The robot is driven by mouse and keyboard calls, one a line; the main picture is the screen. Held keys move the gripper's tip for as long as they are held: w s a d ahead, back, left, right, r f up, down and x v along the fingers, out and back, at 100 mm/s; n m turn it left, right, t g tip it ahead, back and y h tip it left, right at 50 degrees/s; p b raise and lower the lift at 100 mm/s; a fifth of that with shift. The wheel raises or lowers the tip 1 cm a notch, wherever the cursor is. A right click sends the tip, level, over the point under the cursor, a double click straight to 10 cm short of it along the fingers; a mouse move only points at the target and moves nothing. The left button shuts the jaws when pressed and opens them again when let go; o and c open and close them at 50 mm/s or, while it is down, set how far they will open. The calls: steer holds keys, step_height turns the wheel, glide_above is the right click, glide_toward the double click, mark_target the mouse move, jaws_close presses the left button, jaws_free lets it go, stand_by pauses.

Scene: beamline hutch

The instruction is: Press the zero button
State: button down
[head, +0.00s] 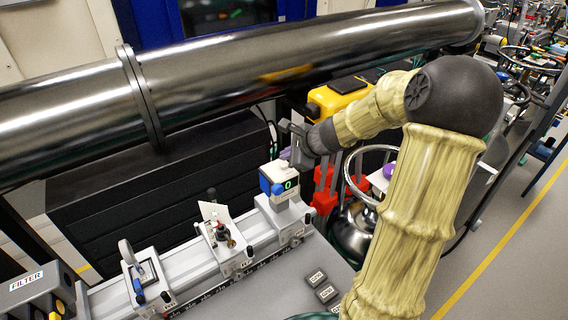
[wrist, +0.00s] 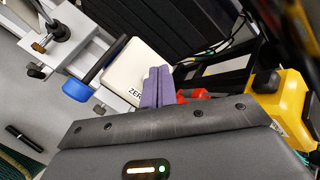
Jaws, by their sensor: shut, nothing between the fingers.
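A small white box (head: 284,171) with a green "0" on its dark front display (head: 289,185) stands at the far end of the rail. In the wrist view its white top (wrist: 125,66) carries a label of which "ZER" shows; the rest is hidden behind my fingers. I cannot make out the zero button itself. My gripper (head: 286,153) is shut and empty, its purple fingertips just above the box's top. In the wrist view the purple fingers (wrist: 158,80) overlap the right side of the box; whether they touch it, I cannot tell.
A grey rail (head: 195,262) carries a holder with a white card (head: 215,212) and another mount (head: 147,272). A large steel pipe (head: 250,60) runs behind and above. A yellow case (head: 335,98) stands behind the gripper. Small labelled blocks (head: 326,293) lie in front on the bench.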

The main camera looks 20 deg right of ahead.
step_height(320, 180, up, 5)
steer(key=p, duration=0.4)
stand_by(0.8)
steer(key=s+a+n, duration=0.1)
steer(key=s+a+f+n+g, duration=0.1)
steer(key=s+a+f+n, duration=0.1)
steer(key=a, duration=0.1)
steer(key=shift+a+f+n+g, duration=0.1)
steer(key=shift+f+n+g, duration=0.1)
steer(key=shift+n+g, duration=0.1)
steer(key=s+a+f+n+g+h+b, duration=0.1)
steer(key=s+a+n, duration=0.3)
steer(key=s+n, duration=0.5)
steer(key=s+a+f+n+g+h+b, duration=0.1)
steer(key=s+a+f+n+g+h, duration=0.1)
steer(key=s+n, duration=0.7)
steer(key=shift+a+f+n+g+h, duration=0.35)
steer(key=shift+a+f+g, duration=0.25)
steer(key=shift+a+f, duration=0.3)
